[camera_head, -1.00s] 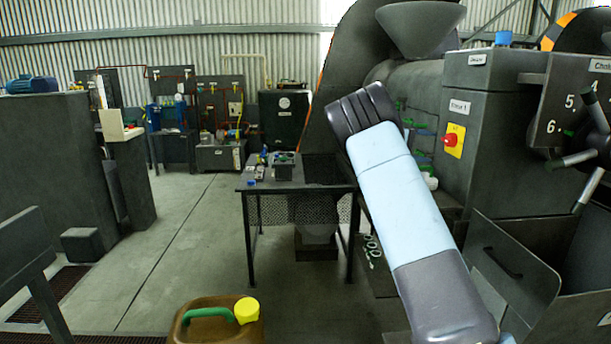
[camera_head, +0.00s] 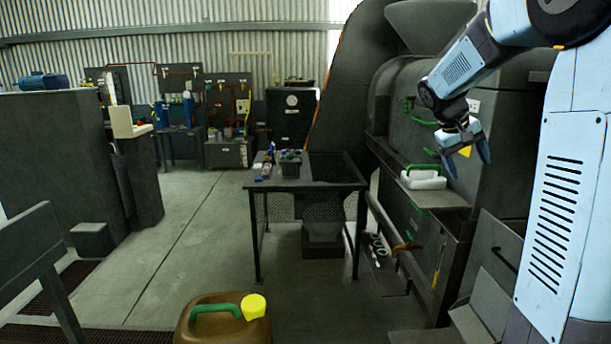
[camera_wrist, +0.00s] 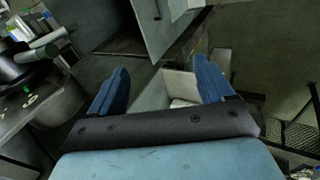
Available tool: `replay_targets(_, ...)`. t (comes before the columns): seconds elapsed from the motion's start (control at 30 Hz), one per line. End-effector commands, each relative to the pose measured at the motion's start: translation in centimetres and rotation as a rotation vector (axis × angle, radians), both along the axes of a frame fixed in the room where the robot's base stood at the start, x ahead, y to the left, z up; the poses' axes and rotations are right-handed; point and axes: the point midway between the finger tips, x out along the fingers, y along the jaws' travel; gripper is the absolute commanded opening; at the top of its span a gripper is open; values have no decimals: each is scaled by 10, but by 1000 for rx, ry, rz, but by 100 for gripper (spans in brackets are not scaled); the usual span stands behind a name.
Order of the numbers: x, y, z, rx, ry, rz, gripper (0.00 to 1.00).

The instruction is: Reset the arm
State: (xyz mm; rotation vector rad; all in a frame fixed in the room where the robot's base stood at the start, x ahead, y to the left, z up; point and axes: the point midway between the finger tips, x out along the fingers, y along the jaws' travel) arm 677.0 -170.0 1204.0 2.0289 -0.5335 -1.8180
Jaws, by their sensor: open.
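My gripper (camera_head: 467,158) is at the upper right in the head view, beside the dark machine. Its blue fingers are spread and point down, with nothing seen between them. In the wrist view my gripper (camera_wrist: 160,88) also shows two blue fingers set wide apart and empty. A white container with a green handle (camera_head: 423,178) stands on the machine's ledge, below and left of the fingers. I cannot tell the exact gap between it and my gripper.
A dark table (camera_head: 306,186) with small items on its top stands in the middle. A brown jerrycan (camera_head: 222,322) with a yellow cap stands on the floor in front. The dark machine (camera_head: 400,115) fills the right side. The floor on the left is largely clear.

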Motion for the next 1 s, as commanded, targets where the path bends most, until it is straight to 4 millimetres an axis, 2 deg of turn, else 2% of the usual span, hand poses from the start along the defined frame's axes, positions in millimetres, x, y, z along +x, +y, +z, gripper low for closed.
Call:
replay_targets(0.03, -15, 6, 3, 35, -18, 5, 81)
replay_targets(0.5, -137, 79, 9, 306, -175, 69, 81)
replay_targets(0.77, -205, 120, 1, 414, -261, 103, 81)
replay_targets(1.0, -259, 153, -16, 483, -334, 128, 81)
